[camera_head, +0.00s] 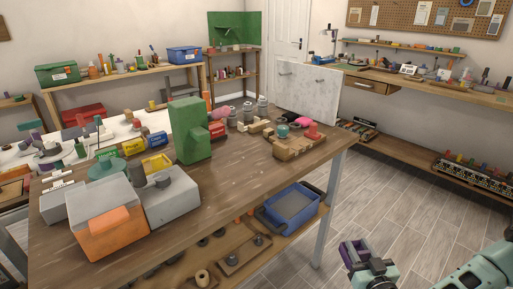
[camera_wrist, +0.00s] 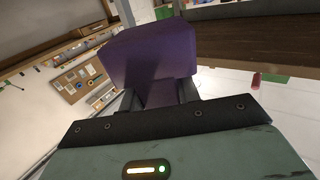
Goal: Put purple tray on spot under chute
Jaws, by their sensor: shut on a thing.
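The purple tray (camera_wrist: 150,52) fills the upper middle of the wrist view, boxy and tilted, between the two dark fingers of my gripper (camera_wrist: 157,95), which is shut on it. In the head view my gripper (camera_head: 354,252) is at the lower right, over the floor and to the right of the wooden table (camera_head: 240,195). Only a small purple part shows there. I cannot make out for sure the chute or the spot under it.
A green block-like stand (camera_head: 188,130), grey and orange boxes (camera_head: 108,230) and small items crowd the table. A blue bin (camera_head: 292,205) sits on its lower shelf. A long bench (camera_head: 430,80) runs along the right wall. The floor (camera_head: 400,190) between is clear.

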